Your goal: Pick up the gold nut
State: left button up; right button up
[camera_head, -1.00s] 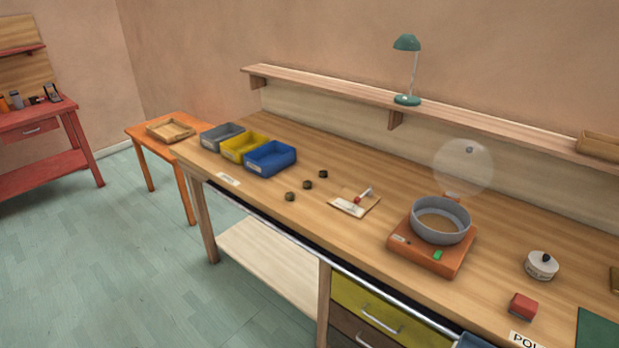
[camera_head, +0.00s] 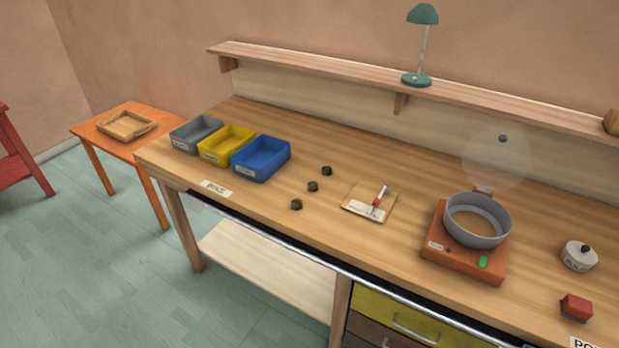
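Three small dark hexagonal nuts lie in a slanting row on the wooden workbench: a far nut (camera_head: 327,171), a middle nut (camera_head: 313,186) and a near nut (camera_head: 296,204). They look dark brown; I cannot tell which, if any, is the gold one. They lie apart from each other, right of the blue bin. Neither of my grippers shows in the head view.
Grey (camera_head: 197,134), yellow (camera_head: 227,145) and blue (camera_head: 261,159) bins stand at the bench's left end. A card with a red-tipped tool (camera_head: 380,198) lies right of the nuts. An orange device with a grey pan (camera_head: 478,220) stands further right. A shelf with a green lamp (camera_head: 422,14) runs behind.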

aim_at(312, 187)
jog(key=i+j+z, duration=0.1)
jog(key=j, duration=0.25)
jog(key=i+j+z, duration=0.1)
jog(key=i+j, duration=0.15)
jog(key=i+j+z, duration=0.1)
jog(key=j, duration=0.35)
jog(key=i, duration=0.1)
